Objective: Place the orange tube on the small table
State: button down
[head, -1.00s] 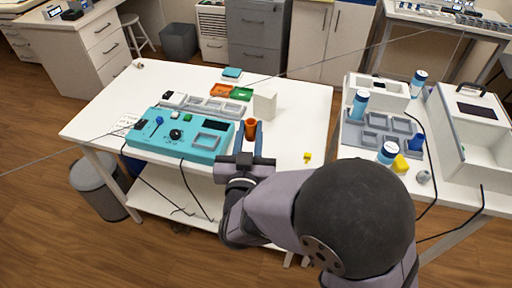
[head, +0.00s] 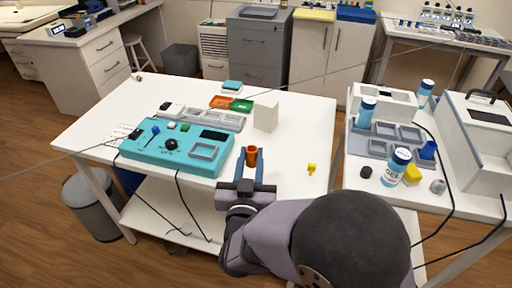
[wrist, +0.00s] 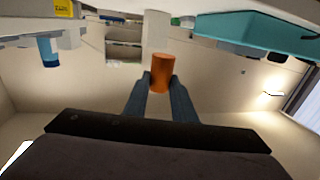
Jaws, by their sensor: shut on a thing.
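My gripper (head: 253,161) is shut on the orange tube (head: 252,152) and holds it upright between two blue-grey fingers. The tube also shows in the wrist view (wrist: 162,72), pinched at the fingertips. In the head view it appears against the white table (head: 290,205), right of the teal device; its height above the top is hard to tell. I cannot tell for certain which table is the small one; another white table (head: 345,160) stands to the right.
The teal device (head: 176,147) lies left of my gripper. A white box (head: 266,116) stands behind the tube, and a small yellow piece (head: 312,169) lies to the right. Bottles and a grey rack (head: 372,147) crowd the right table. The middle table's right part is mostly clear.

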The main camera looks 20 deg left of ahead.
jog(key=w+f, duration=0.1)
jog(key=w, duration=0.2)
jog(key=w+a+f, duration=0.1)
jog(key=w+f, duration=0.1)
jog(key=w, duration=0.1)
jog(key=w+a+f, duration=0.1)
jog(key=w+f, duration=0.1)
jog(key=w, duration=0.2)
jog(key=shift+f, duration=0.2)
jog(key=shift+w+a+f, duration=0.15)
jog(key=shift+w+f, duration=0.35)
jog(key=shift+w, duration=0.3)
jog(key=shift+w+a+f, duration=0.15)
jog(key=shift+w+f, duration=0.35)
jog(key=shift+w, duration=0.25)
jog(key=shift+f, duration=0.1)
jog(key=shift+f, duration=0.15)
jog(key=c, duration=1.5)
grip_release()
